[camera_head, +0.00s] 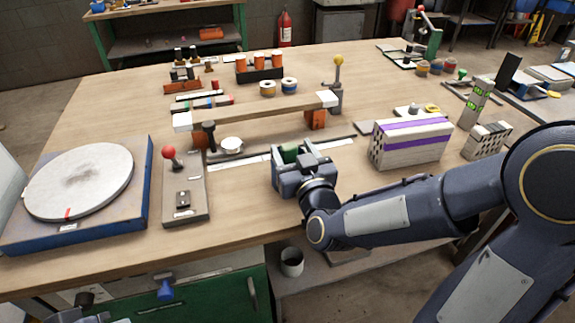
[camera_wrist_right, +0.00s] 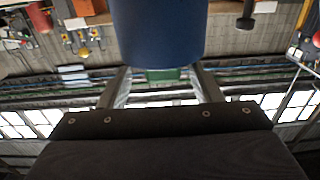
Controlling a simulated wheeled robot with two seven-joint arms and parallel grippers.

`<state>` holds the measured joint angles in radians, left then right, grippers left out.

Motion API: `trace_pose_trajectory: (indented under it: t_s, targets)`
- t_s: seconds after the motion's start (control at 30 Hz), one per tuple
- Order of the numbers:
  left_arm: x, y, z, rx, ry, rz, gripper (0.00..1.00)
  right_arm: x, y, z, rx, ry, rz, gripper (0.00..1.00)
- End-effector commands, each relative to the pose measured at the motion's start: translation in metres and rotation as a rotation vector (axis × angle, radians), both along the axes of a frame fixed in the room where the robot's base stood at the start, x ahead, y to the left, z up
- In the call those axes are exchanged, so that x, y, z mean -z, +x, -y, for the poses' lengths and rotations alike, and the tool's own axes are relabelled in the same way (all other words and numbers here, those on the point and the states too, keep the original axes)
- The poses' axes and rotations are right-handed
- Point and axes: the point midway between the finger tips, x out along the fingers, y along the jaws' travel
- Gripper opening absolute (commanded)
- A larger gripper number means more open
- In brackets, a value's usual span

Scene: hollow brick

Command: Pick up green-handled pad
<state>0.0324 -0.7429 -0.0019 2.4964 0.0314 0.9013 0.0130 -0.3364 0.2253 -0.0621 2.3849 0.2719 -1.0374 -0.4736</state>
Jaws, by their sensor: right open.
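My right gripper (camera_head: 292,160) is low over the middle of the wooden bench, in front of the long beam on blocks. It is open. A small green piece (camera_head: 289,152), which looks like the green handle of the pad, shows at its jaws. In the right wrist view a green edge (camera_wrist_right: 165,74) shows between the two spread fingers, below a large dark blue round shape (camera_wrist_right: 160,30). The rest of the pad is hidden by the gripper, and I cannot tell whether the fingers touch it. My left gripper is not clearly seen.
A white disc on a blue base (camera_head: 80,180) stands at the left, beside a plate with a red-knobbed lever (camera_head: 169,153). The beam (camera_head: 255,113) crosses behind the gripper. A purple-striped hollow brick (camera_head: 410,143) stands to its right. The bench front between is mostly clear.

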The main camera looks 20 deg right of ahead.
Motion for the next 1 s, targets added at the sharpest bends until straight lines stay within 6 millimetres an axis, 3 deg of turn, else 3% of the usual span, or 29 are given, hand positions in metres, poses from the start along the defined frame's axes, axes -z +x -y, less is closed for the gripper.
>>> trace_pose_trajectory:
  t_s: [0.2, 0.5, 0.93, 1.0]
  targets:
    - [-0.001, 0.000, 0.000, 0.000, 0.000, 0.000, 0.00, 0.001, 0.031, -0.005, 0.000, 0.000, 0.000, 0.58]
    - [-0.001, 0.000, 0.000, 0.000, 0.000, 0.000, 0.00, 0.002, 0.036, -0.005, -0.001, 0.001, -0.001, 0.58]
    - [-0.001, 0.000, 0.000, 0.000, 0.000, 0.000, 0.00, 0.002, 0.036, -0.005, -0.001, 0.001, -0.001, 0.03]
    - [-0.001, 0.000, 0.000, 0.000, 0.000, 0.000, 0.00, 0.001, 0.036, -0.005, -0.001, 0.001, 0.000, 0.00]
